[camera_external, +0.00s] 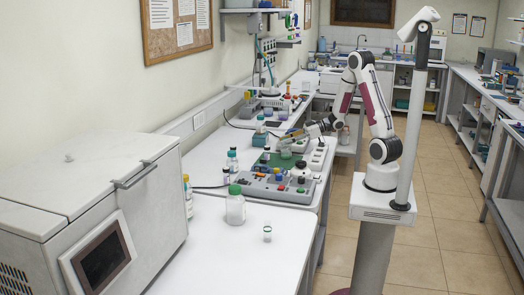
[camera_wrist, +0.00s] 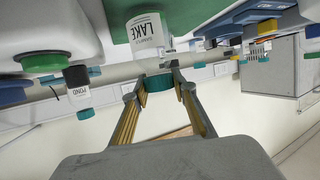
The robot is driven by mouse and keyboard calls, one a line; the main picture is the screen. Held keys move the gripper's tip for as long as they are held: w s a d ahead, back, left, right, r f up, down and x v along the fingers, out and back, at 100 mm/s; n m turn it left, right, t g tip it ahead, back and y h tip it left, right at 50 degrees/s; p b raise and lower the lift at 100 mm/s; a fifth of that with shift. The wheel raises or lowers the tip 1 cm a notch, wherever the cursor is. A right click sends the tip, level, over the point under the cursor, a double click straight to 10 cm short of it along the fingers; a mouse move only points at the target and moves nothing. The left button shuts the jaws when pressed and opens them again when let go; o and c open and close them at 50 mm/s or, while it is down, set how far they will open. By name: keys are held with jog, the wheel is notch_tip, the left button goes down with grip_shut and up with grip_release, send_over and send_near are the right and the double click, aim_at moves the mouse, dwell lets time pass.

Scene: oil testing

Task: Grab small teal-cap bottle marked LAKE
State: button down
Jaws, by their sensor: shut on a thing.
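The small bottle marked LAKE (camera_wrist: 147,38) appears upside down in the wrist view, with its pale label facing me. Its teal cap (camera_wrist: 160,84) is between the two fingertips of my gripper (camera_wrist: 160,78), which is shut on it. In the external view my gripper (camera_external: 288,138) reaches left over the bench to a small pale bottle (camera_external: 285,153) at the green mat. The fingers partly hide the bottle's top there. I cannot tell whether its base touches the mat.
A grey block with coloured knobs (camera_external: 265,190) lies in front of the mat. A large green-capped bottle (camera_external: 235,208) and a small vial (camera_external: 267,233) stand nearer. A teal-capped POND bottle (camera_wrist: 77,88) shows in the wrist view. The near bench at right is clear.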

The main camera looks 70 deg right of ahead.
jog(key=shift+r, duration=0.15)
jog(key=shift+r, duration=4.9)
